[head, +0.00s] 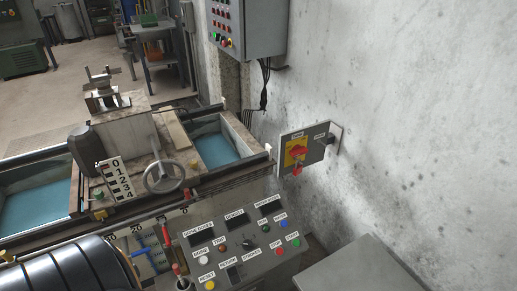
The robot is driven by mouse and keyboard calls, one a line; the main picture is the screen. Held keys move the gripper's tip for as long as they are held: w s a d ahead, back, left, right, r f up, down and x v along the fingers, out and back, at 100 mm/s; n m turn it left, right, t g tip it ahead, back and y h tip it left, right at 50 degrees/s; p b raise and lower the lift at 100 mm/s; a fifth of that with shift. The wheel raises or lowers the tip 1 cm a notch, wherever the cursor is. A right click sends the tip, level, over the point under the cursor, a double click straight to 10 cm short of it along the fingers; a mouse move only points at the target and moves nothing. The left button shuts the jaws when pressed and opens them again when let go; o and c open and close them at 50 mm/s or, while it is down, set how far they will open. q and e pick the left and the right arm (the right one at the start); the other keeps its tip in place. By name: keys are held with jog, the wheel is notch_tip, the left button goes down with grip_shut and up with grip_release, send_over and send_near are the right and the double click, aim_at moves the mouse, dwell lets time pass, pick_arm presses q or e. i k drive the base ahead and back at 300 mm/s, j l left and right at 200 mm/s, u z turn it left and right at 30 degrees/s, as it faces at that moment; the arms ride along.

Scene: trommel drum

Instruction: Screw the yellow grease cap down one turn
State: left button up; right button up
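Neither of my grippers is in the head view, and nothing is seen touching the knob.
A handwheel (164,177) stands right of the number plate. Blue-floored troughs (214,149) flank the machine top. A sloped control panel (243,247) with buttons is in front. A red switch on yellow (296,152) is on the wall. A black ribbed cylinder (75,270) fills the lower left.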

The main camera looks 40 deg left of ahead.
aim_at(193, 164)
jog(key=k+l+u, duration=0.1)
jog(key=u, duration=2.15)
